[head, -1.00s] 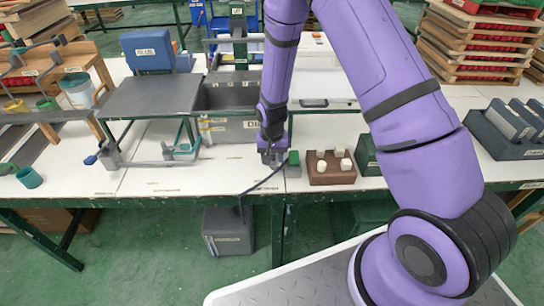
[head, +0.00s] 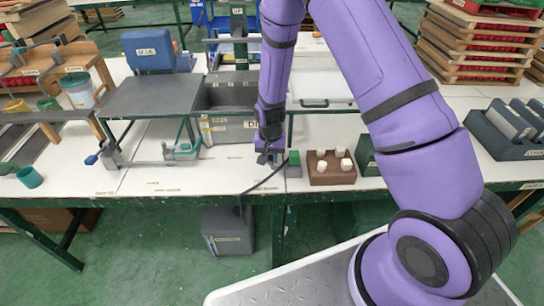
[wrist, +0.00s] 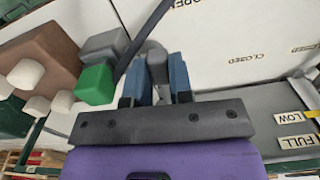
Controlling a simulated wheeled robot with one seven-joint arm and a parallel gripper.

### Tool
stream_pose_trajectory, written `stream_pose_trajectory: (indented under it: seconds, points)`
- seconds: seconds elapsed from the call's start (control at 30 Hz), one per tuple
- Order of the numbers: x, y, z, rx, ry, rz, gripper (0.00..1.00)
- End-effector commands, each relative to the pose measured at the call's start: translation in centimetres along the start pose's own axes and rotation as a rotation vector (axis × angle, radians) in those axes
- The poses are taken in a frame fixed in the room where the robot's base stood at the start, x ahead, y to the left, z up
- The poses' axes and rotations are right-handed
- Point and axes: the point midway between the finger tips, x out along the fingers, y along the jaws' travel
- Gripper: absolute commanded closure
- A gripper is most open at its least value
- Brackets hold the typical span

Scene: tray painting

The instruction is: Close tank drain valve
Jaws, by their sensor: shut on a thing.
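The grey tank (head: 225,130) stands on the white table beside my gripper, and its side with LOW and FULL labels (wrist: 290,118) shows at the right of the wrist view. My gripper (head: 264,156) is low over the table at the tank's right front. In the wrist view its blue-padded fingers (wrist: 157,78) are shut on a small grey piece (wrist: 157,66), which looks like the drain valve's handle. My wrist hides much of the valve in the head view. OPEN (wrist: 186,4) and CLOSED (wrist: 246,58) labels lie on the table near it.
A green-topped grey block (head: 293,164) and a brown block with white knobs (head: 331,168) stand just right of my gripper. A dark hose (head: 258,185) runs over the table edge to a grey bin (head: 228,232) on the floor.

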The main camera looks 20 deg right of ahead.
Motion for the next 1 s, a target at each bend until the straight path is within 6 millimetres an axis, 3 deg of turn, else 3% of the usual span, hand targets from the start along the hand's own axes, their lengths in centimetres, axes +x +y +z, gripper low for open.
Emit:
stream_pose_trajectory:
  seconds: [0.57, 1.0]
  points:
    - [0.0, -3.9, -0.9, 0.502, 0.001, 0.000, 1.00]
    - [0.0, -6.3, -3.1, 0.921, 0.001, -0.001, 1.00]
